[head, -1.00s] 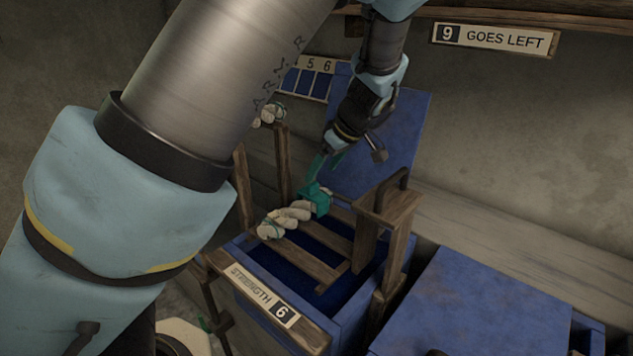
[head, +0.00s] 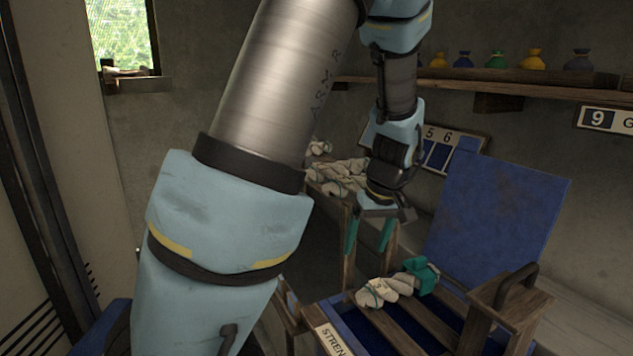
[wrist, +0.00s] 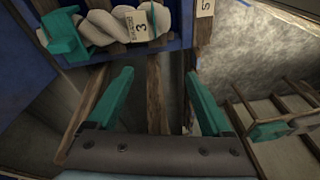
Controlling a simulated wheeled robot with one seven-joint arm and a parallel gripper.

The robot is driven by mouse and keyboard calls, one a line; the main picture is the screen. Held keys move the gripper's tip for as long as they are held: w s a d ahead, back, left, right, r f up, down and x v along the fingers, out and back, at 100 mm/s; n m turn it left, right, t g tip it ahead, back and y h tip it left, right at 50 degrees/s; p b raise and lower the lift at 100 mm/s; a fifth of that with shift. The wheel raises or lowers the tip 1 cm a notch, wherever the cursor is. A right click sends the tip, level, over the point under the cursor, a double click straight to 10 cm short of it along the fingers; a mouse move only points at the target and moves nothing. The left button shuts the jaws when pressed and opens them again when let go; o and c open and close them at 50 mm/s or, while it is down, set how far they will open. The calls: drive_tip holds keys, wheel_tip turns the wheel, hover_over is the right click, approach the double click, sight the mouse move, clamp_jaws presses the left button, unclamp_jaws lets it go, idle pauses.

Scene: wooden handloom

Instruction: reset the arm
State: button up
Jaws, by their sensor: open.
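My gripper (head: 369,236) hangs open and empty in the head view, its two green fingers apart and pointing down. It is to the left of a blue box (head: 450,312) with wooden slats. On the slats lies a pale twisted bundle (head: 385,291) with a green clamp-like piece (head: 422,276) at its right end. In the wrist view my gripper (wrist: 162,85) shows both fingers spread with nothing between them. The bundle (wrist: 105,28), with a tag reading 3, and the green piece (wrist: 66,36) lie beyond the fingers at upper left.
The box's blue lid (head: 497,212) stands raised behind it. More pale bundles (head: 338,174) lie behind my gripper. A shelf (head: 520,84) with several small coloured sacks runs along the wall. A wooden rack (wrist: 285,115) shows at right in the wrist view.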

drive_tip(key=s+a+r+m+h, duration=0.1)
drive_tip(key=s+a+m, duration=0.1)
drive_tip(key=a, duration=0.6)
drive_tip(key=s+a+r+m+h, duration=0.1)
drive_tip(key=s+a+m, duration=0.1)
drive_tip(key=s+a, duration=0.3)
drive_tip(key=a+p, duration=0.1)
drive_tip(key=a, duration=0.3)
drive_tip(key=shift+s+a+g, duration=0.25)
drive_tip(key=shift+s+g, duration=0.05)
